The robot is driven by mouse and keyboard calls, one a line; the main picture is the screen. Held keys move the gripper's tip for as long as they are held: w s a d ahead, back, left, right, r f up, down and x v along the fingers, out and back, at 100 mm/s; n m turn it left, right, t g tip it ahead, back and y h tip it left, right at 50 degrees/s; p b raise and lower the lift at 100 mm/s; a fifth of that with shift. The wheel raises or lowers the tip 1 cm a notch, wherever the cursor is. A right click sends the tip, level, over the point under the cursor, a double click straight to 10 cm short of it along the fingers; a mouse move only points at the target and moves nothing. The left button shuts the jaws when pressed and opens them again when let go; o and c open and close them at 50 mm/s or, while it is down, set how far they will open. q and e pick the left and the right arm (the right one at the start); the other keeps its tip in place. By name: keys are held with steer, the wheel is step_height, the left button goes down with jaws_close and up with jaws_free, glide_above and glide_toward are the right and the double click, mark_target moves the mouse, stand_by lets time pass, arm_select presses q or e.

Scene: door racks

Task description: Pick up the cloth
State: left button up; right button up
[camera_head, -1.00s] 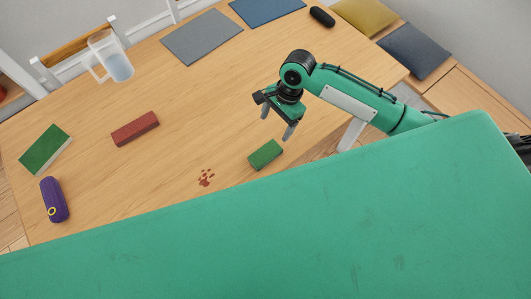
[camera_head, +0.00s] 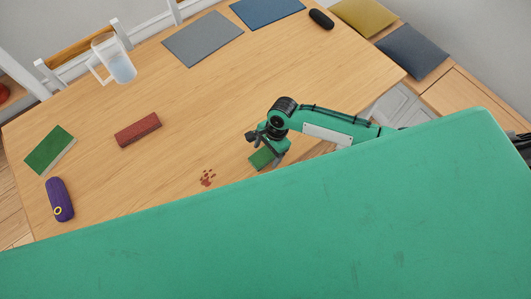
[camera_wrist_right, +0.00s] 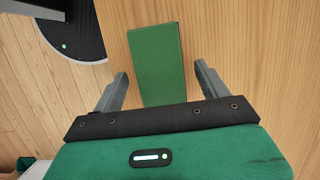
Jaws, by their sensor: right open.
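The cloth looks like a small green folded block (camera_head: 261,157) on the wooden table, near the table's near edge. My right gripper (camera_head: 267,151) is open, low over it, and partly hides it in the head view. In the right wrist view the green cloth (camera_wrist_right: 157,62) lies lengthwise between the two spread grey fingers of the gripper (camera_wrist_right: 161,72), with a gap on each side. I cannot tell whether the fingertips reach down to the table. My left gripper is not in view.
A red-brown stain (camera_head: 208,178) lies left of the cloth. A red block (camera_head: 138,129), a green book (camera_head: 49,150), a purple case (camera_head: 60,199) and a clear pitcher (camera_head: 117,62) stand farther left. Grey (camera_head: 202,39) and blue mats lie at the back.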

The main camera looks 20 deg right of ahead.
mark_target(266, 153)
steer(key=shift+f, duration=0.25)
steer(key=c, duration=1.1)
steer(key=shift+o, duration=0.2)
steer(key=shift+r, duration=0.1)
step_height(266, 153, up, 20)
steer(key=b, duration=0.2)
